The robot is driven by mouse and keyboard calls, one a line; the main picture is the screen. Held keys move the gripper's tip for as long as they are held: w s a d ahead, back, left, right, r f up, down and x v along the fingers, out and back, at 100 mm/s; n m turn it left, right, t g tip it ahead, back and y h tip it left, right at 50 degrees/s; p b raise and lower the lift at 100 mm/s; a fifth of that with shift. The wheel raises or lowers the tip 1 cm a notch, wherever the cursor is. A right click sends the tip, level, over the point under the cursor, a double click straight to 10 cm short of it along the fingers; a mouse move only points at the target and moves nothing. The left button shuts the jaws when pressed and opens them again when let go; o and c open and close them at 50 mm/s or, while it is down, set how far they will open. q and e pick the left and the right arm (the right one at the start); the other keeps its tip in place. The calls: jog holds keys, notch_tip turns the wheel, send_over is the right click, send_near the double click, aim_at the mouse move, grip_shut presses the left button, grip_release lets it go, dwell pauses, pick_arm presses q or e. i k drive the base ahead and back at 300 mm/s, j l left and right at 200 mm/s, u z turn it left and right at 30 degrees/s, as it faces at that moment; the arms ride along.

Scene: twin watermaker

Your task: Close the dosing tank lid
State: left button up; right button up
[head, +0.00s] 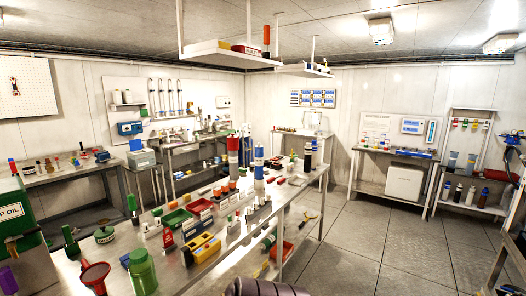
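I cannot pick out the dosing tank or its lid for certain in the head view. A green tank with a label ending in "OIL" (22,222) stands at the left edge, partly cut off by the frame. A green jar (142,273) stands at the near end of the long bench, next to a red funnel (95,276). A white box (404,183) sits on the lower shelf of a table at the right. Neither of my grippers can be made out in the view.
The long steel bench (222,247) runs away from me, crowded with small bins, bottles and a red-and-white cylinder (234,157). A hanging shelf (228,54) is above it. Open floor (375,240) lies to the right. A side bench (75,172) stands along the left wall.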

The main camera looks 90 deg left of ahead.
aim_at(135, 145)
jog(key=u, duration=3.9)
jog(key=i+l+z, duration=0.4)
jog(key=l, duration=0.25)
jog(key=i+l+z, duration=0.25)
jog(key=l+z, duration=0.2)
jog(key=i+l+z, duration=0.25)
jog(key=z, duration=0.2)
